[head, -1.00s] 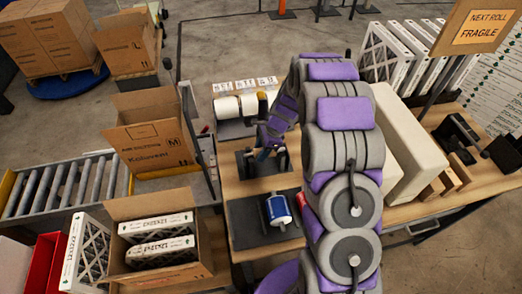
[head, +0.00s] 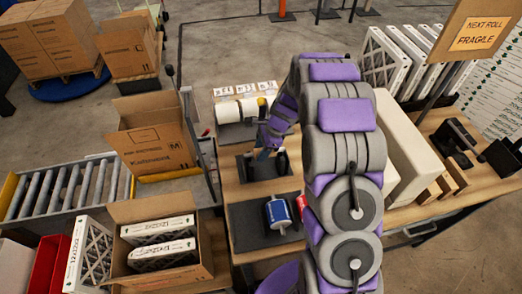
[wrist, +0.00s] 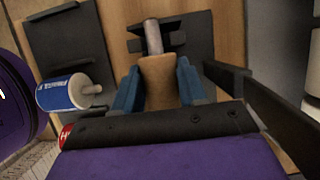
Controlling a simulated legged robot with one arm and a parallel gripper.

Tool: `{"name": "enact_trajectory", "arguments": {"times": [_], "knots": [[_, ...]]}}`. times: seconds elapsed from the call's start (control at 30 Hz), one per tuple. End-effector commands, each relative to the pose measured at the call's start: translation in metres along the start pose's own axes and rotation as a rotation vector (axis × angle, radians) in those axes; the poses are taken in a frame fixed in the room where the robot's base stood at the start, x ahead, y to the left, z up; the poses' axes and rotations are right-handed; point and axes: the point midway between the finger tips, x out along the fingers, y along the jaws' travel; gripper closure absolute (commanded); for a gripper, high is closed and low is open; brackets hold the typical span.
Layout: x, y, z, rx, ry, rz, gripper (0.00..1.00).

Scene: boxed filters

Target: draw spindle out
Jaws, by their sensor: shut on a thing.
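The spindle shows in the wrist view as a grey metal rod (wrist: 153,36) with a tan cylindrical grip (wrist: 157,80). The rod's far part sits in a black bracket (wrist: 178,40) on a dark plate. My gripper (wrist: 158,84) has its blue fingers on both sides of the tan grip and is shut on it. In the head view my gripper (head: 270,142) is low over the small black stand (head: 246,168) on the bench, and the spindle is mostly hidden there by the arm.
A blue-and-white roll (head: 278,213) lies on a dark mat (head: 248,222) nearer me; the roll also shows in the wrist view (wrist: 62,93). A white roll (head: 230,111) lies behind. A large pale block (head: 415,150) stands right. An open carton (head: 165,275) with boxed filters stands left.

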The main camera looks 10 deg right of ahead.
Motion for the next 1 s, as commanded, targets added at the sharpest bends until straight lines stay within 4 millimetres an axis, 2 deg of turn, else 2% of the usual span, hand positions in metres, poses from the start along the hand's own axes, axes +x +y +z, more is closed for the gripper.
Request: {"name": "enact_trajectory", "arguments": {"times": [0.5,1.0], "knots": [[-0.014,0.0,0.006,0.0,0.0,-0.001,0.99],[-0.018,0.0,0.007,0.0,0.0,-0.001,0.99]]}}
